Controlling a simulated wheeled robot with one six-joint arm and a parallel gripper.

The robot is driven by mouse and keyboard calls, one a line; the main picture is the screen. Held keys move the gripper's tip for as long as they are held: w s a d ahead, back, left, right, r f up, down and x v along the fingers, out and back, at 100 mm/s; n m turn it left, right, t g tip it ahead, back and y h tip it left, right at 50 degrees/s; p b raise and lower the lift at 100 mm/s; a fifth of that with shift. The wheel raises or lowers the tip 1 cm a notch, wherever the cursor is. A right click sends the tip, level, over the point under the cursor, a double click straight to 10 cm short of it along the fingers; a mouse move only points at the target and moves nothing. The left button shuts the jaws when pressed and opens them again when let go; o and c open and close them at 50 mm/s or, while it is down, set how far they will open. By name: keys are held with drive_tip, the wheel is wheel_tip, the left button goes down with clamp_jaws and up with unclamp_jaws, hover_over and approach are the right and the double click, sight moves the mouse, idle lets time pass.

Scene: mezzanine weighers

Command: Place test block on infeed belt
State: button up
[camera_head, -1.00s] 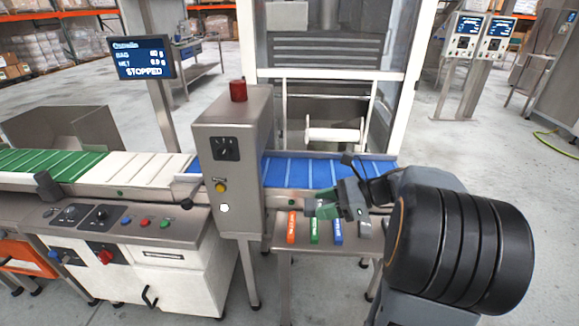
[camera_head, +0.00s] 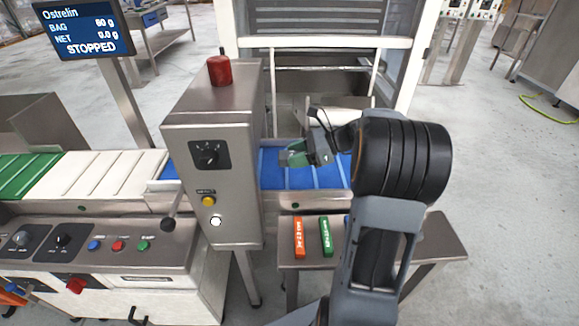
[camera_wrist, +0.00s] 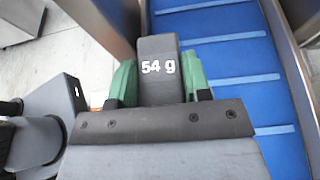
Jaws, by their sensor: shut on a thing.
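My gripper (camera_head: 303,156) is over the blue ribbed belt (camera_head: 330,178), to the right of the grey metal housing. Its green fingers, also in the wrist view (camera_wrist: 160,90), are shut on a dark grey test block (camera_wrist: 158,52) marked "54 g". In the head view the block (camera_head: 286,157) shows only as a small grey end at the fingertips. In the wrist view the blue belt (camera_wrist: 230,62) runs beneath and to the right of the block. I cannot tell the gap between block and belt.
The metal housing (camera_head: 210,130) with a red lamp (camera_head: 219,70) stands just left of the gripper. A small steel table (camera_head: 425,245) in front of the belt holds an orange block (camera_head: 299,238) and a green block (camera_head: 326,236). The screen (camera_head: 85,28) reads STOPPED.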

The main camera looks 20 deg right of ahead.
drive_tip(key=b, duration=0.1)
hover_over(291, 172)
drive_tip(key=f, duration=0.6)
drive_tip(key=shift+s+f, duration=0.15)
drive_tip(key=shift+s, duration=0.15)
drive_tip(key=shift+w+f+b, duration=0.15)
drive_tip(key=shift+f+b, duration=0.25)
drive_tip(key=shift+f, duration=0.5)
drive_tip(key=shift+w+f+b, duration=0.1)
drive_tip(key=shift+f+b, duration=0.3)
drive_tip(key=shift+f, duration=0.45)
drive_tip(key=shift+f, duration=0.1)
drive_tip(key=o, duration=0.9)
drive_tip(key=shift+f, duration=0.1)
